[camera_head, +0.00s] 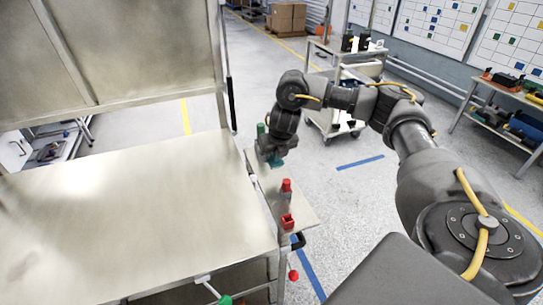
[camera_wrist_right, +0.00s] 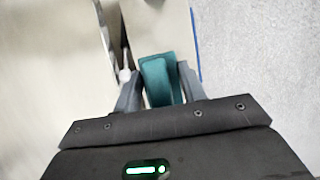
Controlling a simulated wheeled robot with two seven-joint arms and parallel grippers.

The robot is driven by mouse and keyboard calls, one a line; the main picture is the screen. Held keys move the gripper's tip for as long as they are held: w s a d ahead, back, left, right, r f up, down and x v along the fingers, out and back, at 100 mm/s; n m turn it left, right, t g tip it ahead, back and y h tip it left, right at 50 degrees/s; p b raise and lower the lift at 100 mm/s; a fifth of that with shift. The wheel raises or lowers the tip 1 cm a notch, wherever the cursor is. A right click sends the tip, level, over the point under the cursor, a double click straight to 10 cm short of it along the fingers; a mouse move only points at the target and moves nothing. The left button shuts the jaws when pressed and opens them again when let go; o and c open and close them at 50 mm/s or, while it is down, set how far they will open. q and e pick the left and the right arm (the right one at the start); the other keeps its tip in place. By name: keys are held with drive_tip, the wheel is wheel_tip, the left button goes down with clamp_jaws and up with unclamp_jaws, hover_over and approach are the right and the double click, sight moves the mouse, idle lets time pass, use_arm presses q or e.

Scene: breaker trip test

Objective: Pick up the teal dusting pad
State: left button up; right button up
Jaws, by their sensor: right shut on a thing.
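The teal dusting pad (camera_wrist_right: 160,80) stands between the two fingers of my right gripper (camera_wrist_right: 161,92) in the right wrist view, and the fingers are shut on it. In the head view my right gripper (camera_head: 274,156) is over the narrow side shelf at the right edge of the steel bench, and a bit of the teal pad (camera_head: 277,162) shows beneath it. Most of the pad is hidden there by the gripper. I cannot tell whether the pad touches the shelf. My left gripper is not in view.
The side shelf (camera_head: 301,208) holds a red-topped item (camera_head: 286,187) and a red block (camera_head: 287,221). A green item (camera_head: 261,130) stands just behind my gripper. The steel bench top (camera_head: 130,205) is bare. A cart (camera_head: 334,118) stands farther back on open floor.

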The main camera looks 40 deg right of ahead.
drive_tip(key=s+a+r+p, duration=0.1)
drive_tip(key=s+a+r, duration=0.3)
drive_tip(key=s, duration=0.5)
drive_tip(key=shift+s+a+r+p, duration=0.2)
drive_tip(key=shift+r+p, duration=0.1)
drive_tip(key=shift+r, duration=0.4)
